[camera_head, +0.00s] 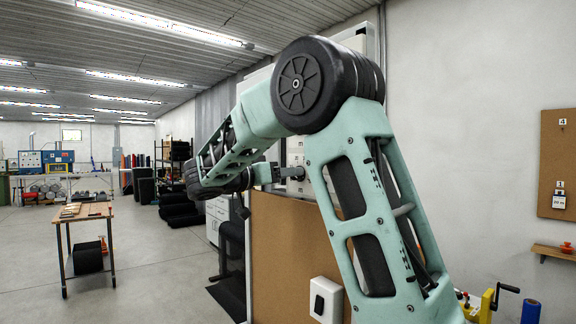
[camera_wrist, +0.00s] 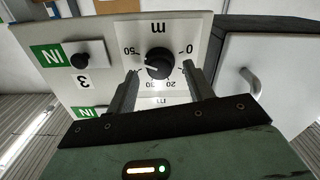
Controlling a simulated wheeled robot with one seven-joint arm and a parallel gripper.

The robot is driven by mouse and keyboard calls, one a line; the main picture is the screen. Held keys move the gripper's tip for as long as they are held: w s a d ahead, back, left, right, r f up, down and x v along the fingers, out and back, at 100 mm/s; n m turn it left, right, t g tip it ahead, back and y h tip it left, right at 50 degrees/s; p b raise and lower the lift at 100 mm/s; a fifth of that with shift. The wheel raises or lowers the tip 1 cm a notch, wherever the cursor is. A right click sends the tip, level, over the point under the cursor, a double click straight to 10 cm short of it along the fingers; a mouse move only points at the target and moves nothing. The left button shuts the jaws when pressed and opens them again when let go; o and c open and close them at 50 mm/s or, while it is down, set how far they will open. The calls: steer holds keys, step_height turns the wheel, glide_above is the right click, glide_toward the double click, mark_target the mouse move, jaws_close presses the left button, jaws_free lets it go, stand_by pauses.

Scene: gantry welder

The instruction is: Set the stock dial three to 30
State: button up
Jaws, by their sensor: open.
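In the wrist view a round black dial knob (camera_wrist: 158,62) sits on a white scale plate, seen upside down, with the marks 0, 20 and 50 readable. A pale pointer mark shows on the knob's lower left side; its exact reading is too small to tell. My gripper (camera_wrist: 160,76) is open, with one finger on each side of the knob and small gaps visible. A label "3" (camera_wrist: 83,82) is on the panel (camera_wrist: 112,32) to the left. In the head view my gripper (camera_head: 265,173) is partly hidden behind my arm at the panel.
A smaller black knob (camera_wrist: 80,60) and green "IN" label (camera_wrist: 53,54) are beside the dial. A white cabinet door with a handle (camera_wrist: 250,80) is at right.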

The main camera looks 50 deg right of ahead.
steer(key=shift+s+d, duration=0.15)
steer(key=shift+d, duration=0.4)
steer(key=c, duration=1)
steer(key=shift+f, duration=0.15)
